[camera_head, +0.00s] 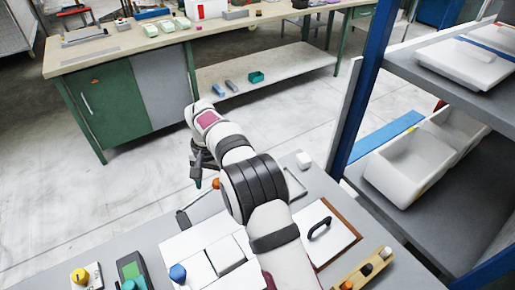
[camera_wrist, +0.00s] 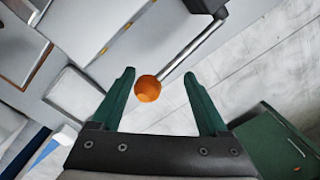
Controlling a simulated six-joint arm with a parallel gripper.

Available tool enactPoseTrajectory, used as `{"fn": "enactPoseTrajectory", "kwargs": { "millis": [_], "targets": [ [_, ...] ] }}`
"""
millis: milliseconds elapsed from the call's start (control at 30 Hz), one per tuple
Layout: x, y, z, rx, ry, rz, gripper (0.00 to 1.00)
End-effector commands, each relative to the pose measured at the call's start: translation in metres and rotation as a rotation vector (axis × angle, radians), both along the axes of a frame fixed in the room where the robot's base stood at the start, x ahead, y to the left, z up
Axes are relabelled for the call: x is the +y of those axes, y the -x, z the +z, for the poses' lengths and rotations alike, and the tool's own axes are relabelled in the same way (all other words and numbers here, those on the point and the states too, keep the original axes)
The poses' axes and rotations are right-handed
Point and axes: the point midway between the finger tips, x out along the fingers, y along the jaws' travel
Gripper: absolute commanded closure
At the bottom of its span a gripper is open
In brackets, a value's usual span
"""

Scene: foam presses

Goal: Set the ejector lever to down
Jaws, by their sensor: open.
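The ejector lever shows in the wrist view as a metal rod (camera_wrist: 191,50) with an orange ball knob (camera_wrist: 148,89) at its end. The rod runs up and right to a dark mount (camera_wrist: 206,6). The knob appears between the green fingers of my gripper (camera_wrist: 159,77), which are open with clear space on both sides. Whether the knob is level with the fingertips I cannot tell. In the head view, the orange knob (camera_head: 216,183) shows just right of my gripper (camera_head: 198,183), at the far edge of the bench. My arm hides part of the press behind it.
A black handle (camera_head: 320,228), a blue knob (camera_head: 178,272), a yellow knob (camera_head: 79,275) and a white block (camera_head: 304,160) are there. A shelf with white bins (camera_head: 400,175) stands at right.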

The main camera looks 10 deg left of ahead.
Motion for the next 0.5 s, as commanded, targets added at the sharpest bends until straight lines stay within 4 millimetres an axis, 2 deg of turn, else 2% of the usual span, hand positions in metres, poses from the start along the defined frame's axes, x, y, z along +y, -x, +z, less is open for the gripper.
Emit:
{"fn": "enactPoseTrajectory", "kwargs": {
  "millis": [33, 300, 500],
  "targets": [
    [0.005, 0.003, 0.013, -0.047, 0.04, 0.006, 0.29],
    [0.003, 0.0, 0.088, -0.037, 0.032, -0.003, 0.29],
    [0.003, 0.0, 0.134, -0.035, 0.034, -0.002, 0.29]
  ]
}}
